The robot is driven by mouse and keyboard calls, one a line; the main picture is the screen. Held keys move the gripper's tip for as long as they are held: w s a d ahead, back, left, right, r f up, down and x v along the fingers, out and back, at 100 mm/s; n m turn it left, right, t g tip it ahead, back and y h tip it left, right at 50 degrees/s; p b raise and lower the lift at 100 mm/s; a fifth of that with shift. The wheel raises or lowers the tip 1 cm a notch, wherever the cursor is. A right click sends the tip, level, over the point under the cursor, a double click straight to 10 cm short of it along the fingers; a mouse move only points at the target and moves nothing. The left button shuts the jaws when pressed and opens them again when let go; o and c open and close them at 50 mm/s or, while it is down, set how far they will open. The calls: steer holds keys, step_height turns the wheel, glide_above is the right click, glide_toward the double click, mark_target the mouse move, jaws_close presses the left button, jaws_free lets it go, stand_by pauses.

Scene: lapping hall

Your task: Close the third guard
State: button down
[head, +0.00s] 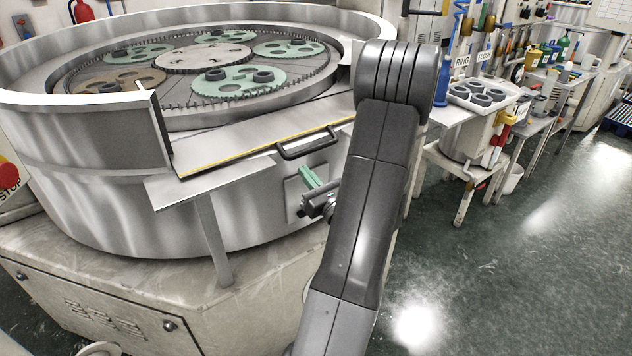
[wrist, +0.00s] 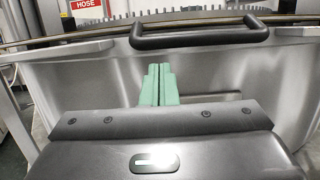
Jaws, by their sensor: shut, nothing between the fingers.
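A metal guard panel (head: 262,138) with a yellow edge lies nearly flat, outward, at a gap in the round machine's steel wall. A black bar handle (head: 308,146) is fixed at its outer edge; the handle also spans the top of the wrist view (wrist: 200,33). My gripper (head: 308,178) is below the handle, near the tub's outer side. Its green fingers (wrist: 159,85) are together and empty, and look apart from the handle. My arm covers the right end of the panel. No number on the guard is legible.
The lapping plate (head: 205,58) holds several green carriers and one brown one, inside a toothed ring. A bracket leg (head: 213,238) stands under the panel's left end. A cart with a tray of rings (head: 482,95) stands at right. The floor (head: 500,250) at right is clear.

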steer(key=shift+p+x, duration=0.35)
steer(key=shift+x, duration=1.55)
steer(key=shift+r, duration=0.1)
